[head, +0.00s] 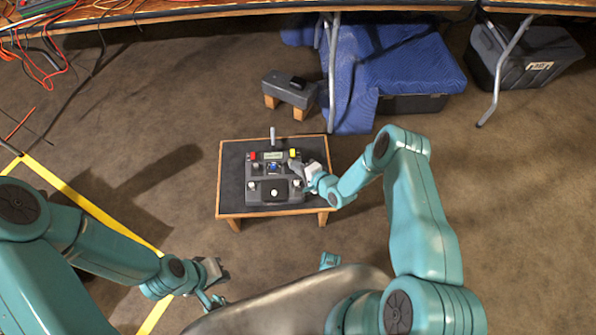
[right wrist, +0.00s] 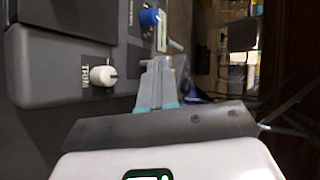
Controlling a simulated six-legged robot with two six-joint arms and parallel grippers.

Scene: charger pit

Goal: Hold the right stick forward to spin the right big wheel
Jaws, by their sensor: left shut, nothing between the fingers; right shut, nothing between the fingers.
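The dark grey controller (head: 262,197) lies on a small table with a black top. It carries a red switch (head: 253,155), a yellow switch (head: 292,153), a small display (head: 272,155) and pale knobs. My right gripper (head: 293,165) is shut at the controller's right side, hiding part of that side, including where a right stick might be. In the right wrist view its narrow fingers (right wrist: 157,80) reach up close to a blue knob (right wrist: 149,18); I cannot tell if they touch. A white knob (right wrist: 103,75) marked TRIM is left of them. My left gripper (head: 217,280) is shut and empty, low above the floor. I cannot make out a big wheel.
The small table (head: 228,205) stands on brown carpet. A grey box on wooden blocks (head: 288,93) is behind it. A blue blanket (head: 395,65) covers cases further back, near a black bin (head: 530,60). Yellow tape (head: 85,205) crosses the floor at left.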

